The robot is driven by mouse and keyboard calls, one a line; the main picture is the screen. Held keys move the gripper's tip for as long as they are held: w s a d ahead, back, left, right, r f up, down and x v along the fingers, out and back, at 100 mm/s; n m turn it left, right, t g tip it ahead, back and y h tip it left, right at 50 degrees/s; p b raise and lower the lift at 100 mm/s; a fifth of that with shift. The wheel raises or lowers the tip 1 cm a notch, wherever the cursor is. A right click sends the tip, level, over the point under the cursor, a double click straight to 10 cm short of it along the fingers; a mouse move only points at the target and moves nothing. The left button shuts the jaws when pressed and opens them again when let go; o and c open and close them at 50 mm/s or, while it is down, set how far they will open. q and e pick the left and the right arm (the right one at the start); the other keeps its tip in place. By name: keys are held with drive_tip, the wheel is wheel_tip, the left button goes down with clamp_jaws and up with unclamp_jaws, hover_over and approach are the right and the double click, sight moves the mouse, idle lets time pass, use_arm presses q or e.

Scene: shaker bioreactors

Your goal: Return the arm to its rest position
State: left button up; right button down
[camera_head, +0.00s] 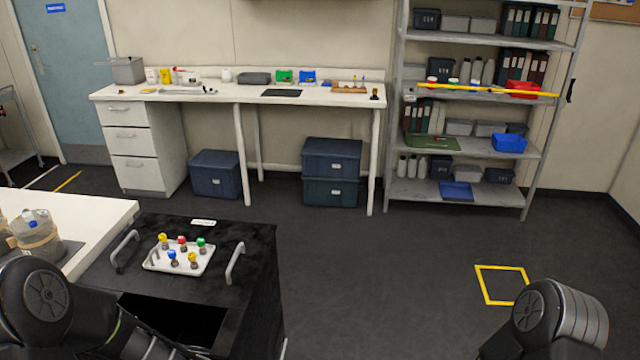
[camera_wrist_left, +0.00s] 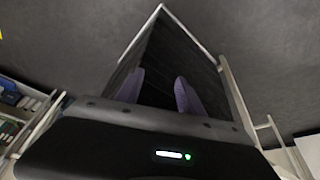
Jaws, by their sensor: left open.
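My left gripper (camera_wrist_left: 158,92) shows in the left wrist view with its two purple-grey fingers apart and nothing between them. A dark box-like shape with pale edges lies beyond the fingers; I cannot tell what it is. In the head view my left arm comes in at the lower left, in front of the black cart (camera_head: 250,290), and its gripper is not visible there. My right arm shows only as a dark joint at the lower right; its gripper is out of view.
A white tray (camera_head: 185,267) with several colored-cap vials sits on the cart between two handles. A white bench (camera_head: 90,215) at left holds a capped vessel (camera_head: 37,235). A long counter (camera_head: 225,97) and a grey shelf rack (camera_head: 480,195) stand behind. The dark floor right of the cart is clear.

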use_arm(q)
drive_tip(key=s+d+f+m+g+h, duration=0.1)
drive_tip(key=s+d+f+g+h, duration=0.1)
drive_tip(key=s+d+f, duration=0.3)
drive_tip(key=s+d+f+m+g+h+b, duration=0.1)
drive_tip(key=s+d+f, duration=0.5)
drive_tip(key=s+d, duration=0.6)
drive_tip(key=d+m+h, duration=0.1)
drive_tip(key=h, duration=0.1)
drive_tip(key=shift+s+d+f+g+h, duration=0.15)
drive_tip(key=shift+d+g+h, duration=0.15)
drive_tip(key=shift+g, duration=0.1)
drive_tip(key=shift+a, duration=0.1)
drive_tip(key=shift+c, duration=0.2)
